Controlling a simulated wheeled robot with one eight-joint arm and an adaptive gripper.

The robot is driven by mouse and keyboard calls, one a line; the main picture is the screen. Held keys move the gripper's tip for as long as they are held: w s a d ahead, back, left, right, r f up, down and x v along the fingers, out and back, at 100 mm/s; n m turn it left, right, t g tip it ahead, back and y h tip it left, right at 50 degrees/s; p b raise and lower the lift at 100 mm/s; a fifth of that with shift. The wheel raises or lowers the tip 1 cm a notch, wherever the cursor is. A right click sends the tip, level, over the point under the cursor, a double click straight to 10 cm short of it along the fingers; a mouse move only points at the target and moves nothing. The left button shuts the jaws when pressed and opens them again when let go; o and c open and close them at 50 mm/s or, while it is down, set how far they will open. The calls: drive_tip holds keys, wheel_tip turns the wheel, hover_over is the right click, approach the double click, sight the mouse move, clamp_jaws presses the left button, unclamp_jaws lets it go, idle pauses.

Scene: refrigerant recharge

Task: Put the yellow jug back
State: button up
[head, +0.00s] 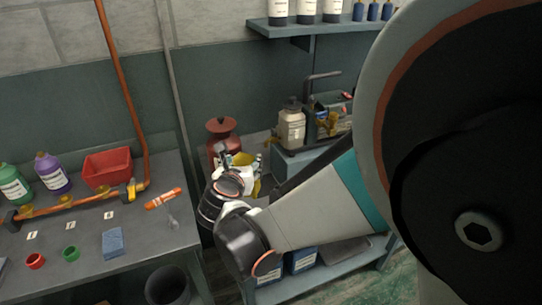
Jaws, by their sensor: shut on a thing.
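The yellow jug (243,158) shows only in part in the head view, in the middle beyond my wrist. My gripper (241,169) is shut on it, and my own wrist and the gripper body hide most of the jug. A strip of yellow shows on the right side of the gripper. I cannot tell whether the jug is touching a surface below it or is held above it.
A red gas cylinder (222,130) stands just behind the jug. A cream bottle (292,128) stands on the bench to the right. The grey table (160,240) at left holds bottles, a red bin (108,168) and an orange-handled tool (163,199).

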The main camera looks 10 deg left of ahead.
wheel_tip(320, 180, down, 20)
drive_tip(key=b, duration=1.3)
drive_tip(key=shift+r, duration=0.15)
drive_tip(key=o, duration=1.5)
drive_tip(key=shift+o, duration=0.2)
drive_tip(key=p+v, duration=0.3)
drive_tip(key=v, duration=0.9)
